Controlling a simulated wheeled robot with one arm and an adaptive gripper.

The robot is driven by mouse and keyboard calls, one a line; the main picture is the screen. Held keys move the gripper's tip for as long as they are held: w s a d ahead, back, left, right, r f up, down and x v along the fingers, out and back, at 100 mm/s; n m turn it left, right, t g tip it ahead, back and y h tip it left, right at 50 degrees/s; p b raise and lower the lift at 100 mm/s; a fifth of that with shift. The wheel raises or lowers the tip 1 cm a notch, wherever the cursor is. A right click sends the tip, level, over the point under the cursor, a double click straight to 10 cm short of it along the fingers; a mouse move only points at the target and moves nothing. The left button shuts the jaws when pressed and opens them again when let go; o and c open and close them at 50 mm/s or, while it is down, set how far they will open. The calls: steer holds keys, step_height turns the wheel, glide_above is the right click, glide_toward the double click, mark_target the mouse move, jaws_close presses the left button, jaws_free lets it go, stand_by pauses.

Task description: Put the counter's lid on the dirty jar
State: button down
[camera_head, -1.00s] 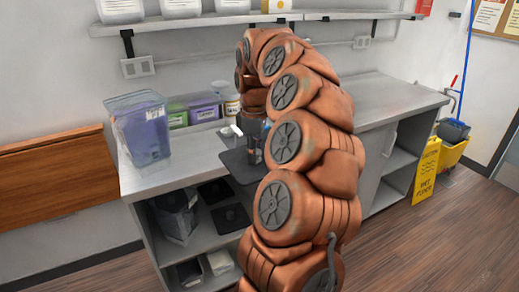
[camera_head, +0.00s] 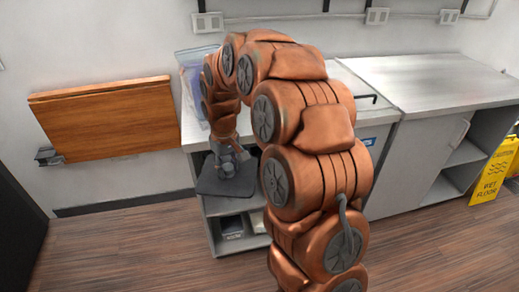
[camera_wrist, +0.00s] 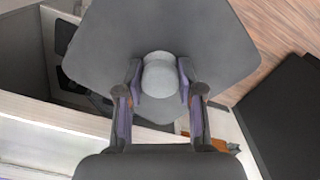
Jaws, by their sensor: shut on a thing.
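A dark grey, squarish lid (camera_head: 222,184) hangs in front of the counter's left part, tilted. It also fills the upper middle of the wrist view (camera_wrist: 205,25). My gripper (camera_head: 230,158) is shut on the round grey knob (camera_wrist: 160,76) of this lid, one finger on each side of it in the wrist view.
The counter (camera_head: 440,80) is bare on its right side. Below its left part is an open shelf with a dark bin (camera_head: 231,228). A wooden panel (camera_head: 105,118) is on the wall at left. A yellow wet-floor sign (camera_head: 492,175) stands at far right. The floor in front is clear.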

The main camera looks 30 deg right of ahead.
mark_target(200, 179)
steer(key=shift+m, duration=0.7)
steer(key=w+a+f, duration=0.1)
steer(key=a, duration=0.1)
steer(key=w+a+f, duration=0.1)
steer(key=a+f, duration=0.1)
steer(key=a, duration=0.1)
steer(key=w+a+f, duration=0.1)
steer(key=a, duration=0.1)
steer(key=shift+w+a+f, duration=0.1)
steer(key=shift+a+f, duration=0.15)
steer(key=shift+a, duration=0.3)
steer(key=shift+r, duration=0.15)
steer(key=shift+r, duration=0.2)
steer(key=shift+f, duration=0.25)
